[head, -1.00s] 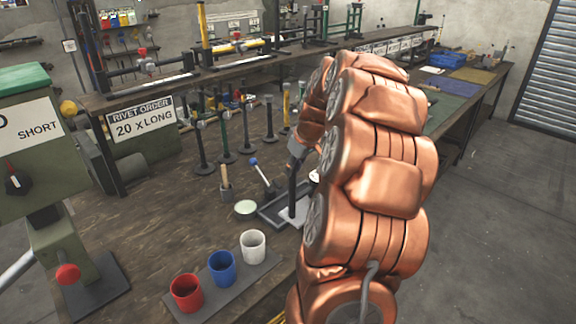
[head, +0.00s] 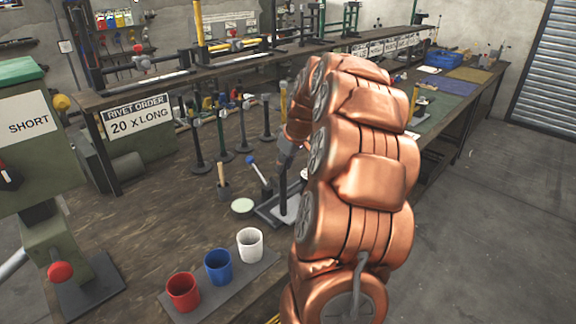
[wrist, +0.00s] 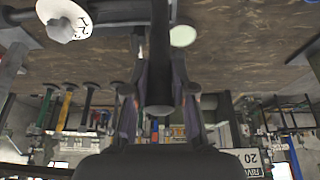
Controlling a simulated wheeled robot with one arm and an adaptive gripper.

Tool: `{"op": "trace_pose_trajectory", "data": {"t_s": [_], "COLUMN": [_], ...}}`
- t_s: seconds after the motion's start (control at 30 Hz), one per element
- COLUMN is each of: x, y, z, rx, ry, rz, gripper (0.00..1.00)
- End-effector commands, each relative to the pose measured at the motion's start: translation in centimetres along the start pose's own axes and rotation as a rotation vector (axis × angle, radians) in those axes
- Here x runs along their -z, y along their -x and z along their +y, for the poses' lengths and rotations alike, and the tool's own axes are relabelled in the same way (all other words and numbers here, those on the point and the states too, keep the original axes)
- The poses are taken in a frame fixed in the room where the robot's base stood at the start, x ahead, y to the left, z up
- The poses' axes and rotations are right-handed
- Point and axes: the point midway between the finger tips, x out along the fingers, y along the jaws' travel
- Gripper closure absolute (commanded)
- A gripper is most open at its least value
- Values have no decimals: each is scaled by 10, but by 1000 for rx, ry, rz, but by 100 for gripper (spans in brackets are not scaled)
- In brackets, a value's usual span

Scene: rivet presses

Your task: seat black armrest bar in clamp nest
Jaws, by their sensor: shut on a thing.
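My gripper (wrist: 160,105) is shut on the black armrest bar (wrist: 158,65), which shows between its two fingers in the wrist view. In the head view the bar (head: 284,195) hangs nearly upright below my gripper, beside my copper arm. Its lower end is at the clamp nest (head: 267,217), a dark tray-like fixture with a pale plate and a blue-knobbed lever (head: 252,162). I cannot tell whether the bar touches the nest. My arm hides the nest's right side.
Red (head: 183,291), blue (head: 218,267) and white (head: 250,245) cups stand on a mat in front. A green press (head: 40,170) is at left.

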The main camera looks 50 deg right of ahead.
Motion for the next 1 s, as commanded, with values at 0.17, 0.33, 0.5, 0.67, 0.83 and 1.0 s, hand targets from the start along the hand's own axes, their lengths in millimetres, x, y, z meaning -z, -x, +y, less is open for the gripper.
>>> {"op": "trace_pose_trajectory", "data": {"t_s": [0.17,0.33,0.5,0.67,0.83,1.0], "x": [8,17,27,36,45,52], "y": [-9,-13,-17,-21,-25,-28], "z": [0,0,0,0,0,0], "rx": [-2,-2,-1,-2,-3,-2], "ry": [1,1,2,2,1,1], "rz": [2,2,0,1,1,1], "gripper": [100,100,100,100,100,100]}}
